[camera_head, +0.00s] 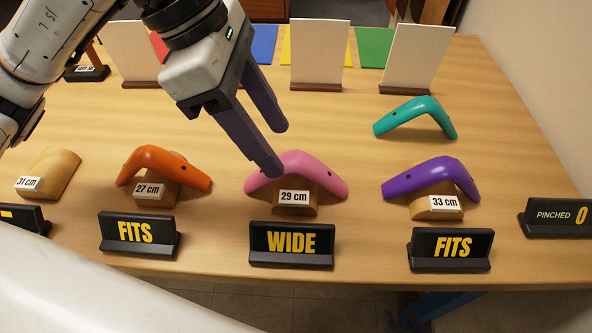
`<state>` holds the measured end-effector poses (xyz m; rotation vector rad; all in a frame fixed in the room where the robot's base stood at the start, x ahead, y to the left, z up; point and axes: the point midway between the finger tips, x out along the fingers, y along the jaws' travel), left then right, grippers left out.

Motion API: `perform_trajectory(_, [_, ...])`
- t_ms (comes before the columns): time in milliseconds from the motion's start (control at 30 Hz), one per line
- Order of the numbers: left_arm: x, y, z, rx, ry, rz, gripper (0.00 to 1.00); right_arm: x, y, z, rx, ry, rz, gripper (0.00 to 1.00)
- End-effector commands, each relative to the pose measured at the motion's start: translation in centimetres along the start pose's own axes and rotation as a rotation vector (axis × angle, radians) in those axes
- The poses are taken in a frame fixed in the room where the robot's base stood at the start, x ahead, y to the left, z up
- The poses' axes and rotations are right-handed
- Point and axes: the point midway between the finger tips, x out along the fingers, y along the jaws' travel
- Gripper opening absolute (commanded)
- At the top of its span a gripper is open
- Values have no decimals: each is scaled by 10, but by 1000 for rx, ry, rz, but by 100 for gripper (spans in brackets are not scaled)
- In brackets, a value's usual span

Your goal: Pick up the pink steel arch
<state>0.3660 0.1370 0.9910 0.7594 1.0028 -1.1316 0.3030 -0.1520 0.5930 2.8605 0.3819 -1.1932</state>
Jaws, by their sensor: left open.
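The pink steel arch (312,166) sits over a wooden block (287,208) labelled "29 cm" near the front middle of the table. A black sign (291,245) reading "WIDE" stands in front of it. My left gripper (279,150) reaches in from the upper left, above and behind the arch. Its two dark fingers are apart, with nothing between them. The nearer fingertip overlaps the arch's upper left part in the picture; I cannot tell whether it touches. My right gripper is not in view.
An orange arch (150,158) on a "27 cm" block stands left, a purple arch (428,172) on a "33 cm" block right. A teal arch (418,112) lies behind on the table (345,125). A bare "31 cm" block (58,170) is far left. White panels (318,52) stand at the back.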

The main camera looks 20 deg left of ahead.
Motion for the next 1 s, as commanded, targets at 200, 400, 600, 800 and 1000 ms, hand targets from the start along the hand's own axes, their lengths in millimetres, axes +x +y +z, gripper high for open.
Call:
perform_trajectory(200, [28, 3, 4, 0, 0, -5, 50, -2, 0, -2, 1, 2, 0, 31])
perform_trajectory(400, [50, 3, 5, 1, -2, -4, 50, -1, 0, -2, 2, 5, 0, 31])
perform_trajectory(600, [52, 4, 5, 1, -3, -1, 50, -1, 0, -2, 2, 4, 0, 31])
perform_trajectory(800, [52, 4, 5, 1, -3, -1, 26, 0, 0, -1, 2, 2, 1, 31])
perform_trajectory(1000, [52, 4, 5, 1, -3, -1, 0, 0, 0, -1, 2, 1, 1, 31])
